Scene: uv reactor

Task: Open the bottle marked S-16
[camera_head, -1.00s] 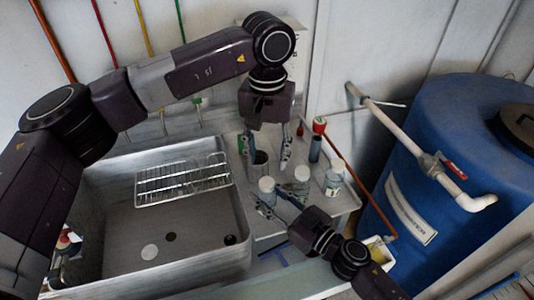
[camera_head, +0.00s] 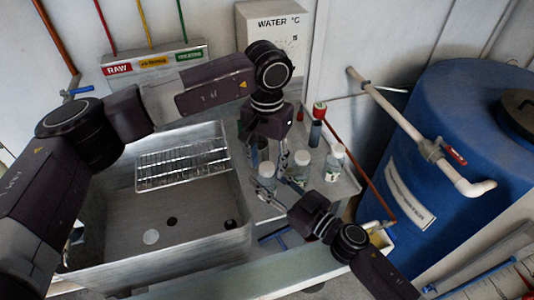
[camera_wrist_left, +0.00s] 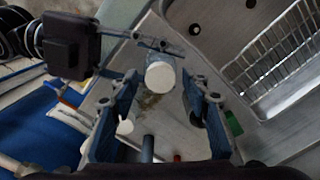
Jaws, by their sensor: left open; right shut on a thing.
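A bottle with a white cap (camera_head: 267,171) stands near the sink's right edge. My right gripper (camera_head: 266,189) comes in from the lower right and is shut on this bottle. My left gripper (camera_head: 270,165) points down above it, open and empty. In the left wrist view the white cap (camera_wrist_left: 160,75) shows just past and between the fingertips of my left gripper (camera_wrist_left: 158,88). Two more white-capped bottles stand to the right, one in the middle (camera_head: 300,168) and one farther right (camera_head: 335,164). I cannot read S-16 on any label.
The metal sink (camera_head: 195,215) with a wire rack (camera_head: 183,167) lies to the left. A red-capped container (camera_head: 319,110) stands behind the bottles. A blue tank (camera_head: 440,120) and a white pipe (camera_head: 400,128) fill the right side.

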